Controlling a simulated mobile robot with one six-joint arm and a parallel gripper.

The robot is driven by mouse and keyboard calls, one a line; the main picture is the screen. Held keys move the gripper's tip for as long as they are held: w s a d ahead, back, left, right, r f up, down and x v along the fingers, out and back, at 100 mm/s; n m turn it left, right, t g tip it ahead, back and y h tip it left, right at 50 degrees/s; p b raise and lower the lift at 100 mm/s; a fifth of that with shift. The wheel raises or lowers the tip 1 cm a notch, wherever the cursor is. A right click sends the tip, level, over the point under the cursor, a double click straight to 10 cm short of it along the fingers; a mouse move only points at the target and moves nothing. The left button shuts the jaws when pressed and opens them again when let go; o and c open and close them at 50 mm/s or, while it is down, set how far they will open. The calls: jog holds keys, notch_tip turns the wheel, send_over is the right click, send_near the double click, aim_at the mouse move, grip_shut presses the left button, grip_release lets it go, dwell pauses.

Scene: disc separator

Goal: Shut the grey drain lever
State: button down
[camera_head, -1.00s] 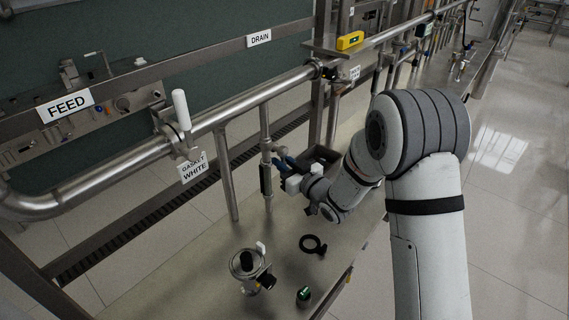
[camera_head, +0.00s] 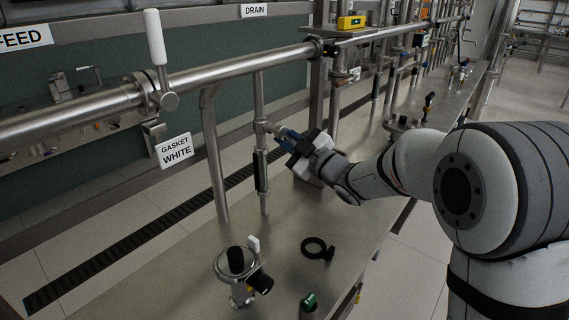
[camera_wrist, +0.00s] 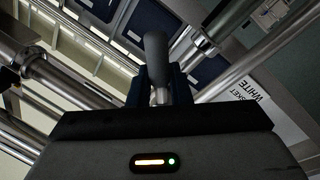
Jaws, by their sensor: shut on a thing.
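The grey drain lever (camera_wrist: 156,52) shows in the wrist view as a rounded grey handle standing between the dark blue fingers of my gripper (camera_wrist: 158,88). The fingers are shut on it. In the head view my gripper (camera_head: 286,139) reaches from the right to a small valve fitting (camera_head: 262,128) on a thin vertical pipe under the large horizontal pipe. The fingers hide most of the lever there, so its angle cannot be told.
A white-handled lever (camera_head: 155,38) stands upright on the large pipe (camera_head: 225,69) at left. On the steel bench (camera_head: 190,270) stand a small steel fitting (camera_head: 240,290) and a black ring clamp (camera_head: 318,249). A yellow level (camera_head: 351,22) sits on a ledge above.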

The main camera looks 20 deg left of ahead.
jog(key=n+b, duration=0.1)
jog(key=b, duration=0.1)
jog(key=n+y+b, duration=0.1)
jog(key=n+b, duration=0.1)
jog(key=shift+w+d+b, duration=0.1)
jog(key=shift+w+b, duration=0.2)
jog(key=n+b, duration=0.1)
jog(key=b, duration=0.1)
jog(key=r+n+g+b, duration=0.1)
jog(key=n, duration=0.1)
jog(key=shift+w+n+y+b, duration=0.2)
jog(key=shift+n+y+b, duration=0.1)
jog(key=shift+b, duration=0.05)
jog(key=n+b, duration=0.1)
jog(key=n, duration=0.1)
jog(key=r+n+g+b, duration=0.1)
jog(key=n+b, duration=0.1)
jog(key=shift+w+d+r, duration=0.1)
jog(key=shift+r, duration=0.1)
jog(key=shift+r+n+y+b, duration=0.25)
jog(key=shift+n+y+b, duration=0.05)
jog(key=shift+n+b, duration=0.25)
jog(key=shift+r, duration=0.15)
jog(key=c, duration=1.4)
grip_release()
jog(key=shift+g, duration=0.3)
jog(key=shift+v, duration=3.85)
